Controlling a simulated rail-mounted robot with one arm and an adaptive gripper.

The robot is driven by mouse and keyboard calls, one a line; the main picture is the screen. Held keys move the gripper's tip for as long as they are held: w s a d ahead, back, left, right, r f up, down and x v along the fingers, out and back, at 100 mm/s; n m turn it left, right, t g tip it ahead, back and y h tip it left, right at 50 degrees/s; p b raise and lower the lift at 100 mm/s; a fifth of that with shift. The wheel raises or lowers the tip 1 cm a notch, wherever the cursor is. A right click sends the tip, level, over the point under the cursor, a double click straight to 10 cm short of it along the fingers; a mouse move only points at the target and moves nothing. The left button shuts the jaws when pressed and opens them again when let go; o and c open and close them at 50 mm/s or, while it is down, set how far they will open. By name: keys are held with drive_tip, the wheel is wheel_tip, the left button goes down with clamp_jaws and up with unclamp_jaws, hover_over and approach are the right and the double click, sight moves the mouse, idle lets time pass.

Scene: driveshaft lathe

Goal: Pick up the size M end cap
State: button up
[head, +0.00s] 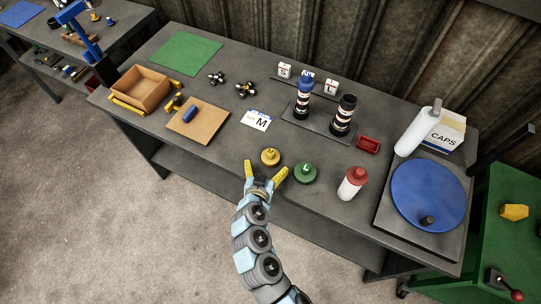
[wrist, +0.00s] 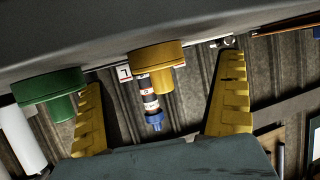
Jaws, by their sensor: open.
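The yellow end cap (head: 270,156), marked M, stands on the dark workbench near its front edge. A green end cap (head: 305,173), marked L, stands just to its right. My gripper (head: 265,173) is at the bench's front edge, its yellow fingers open and pointing at the yellow cap. In the wrist view, which is upside down, the yellow cap (wrist: 157,65) shows between the two spread fingers, ahead of the palm, with nothing held. The green cap (wrist: 50,90) shows outside the left finger there. Whether a finger touches the yellow cap is unclear.
A white bottle with red top (head: 352,183) stands right of the green cap. An M card (head: 256,120) lies behind the yellow cap. Behind are two stacked-ring posts (head: 303,100) on a plate (head: 318,130).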

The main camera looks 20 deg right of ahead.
sight(269, 162)
drive_tip(key=shift+x, duration=2.25)
drive_tip(key=shift+s+d, duration=0.15)
drive_tip(key=c, duration=1)
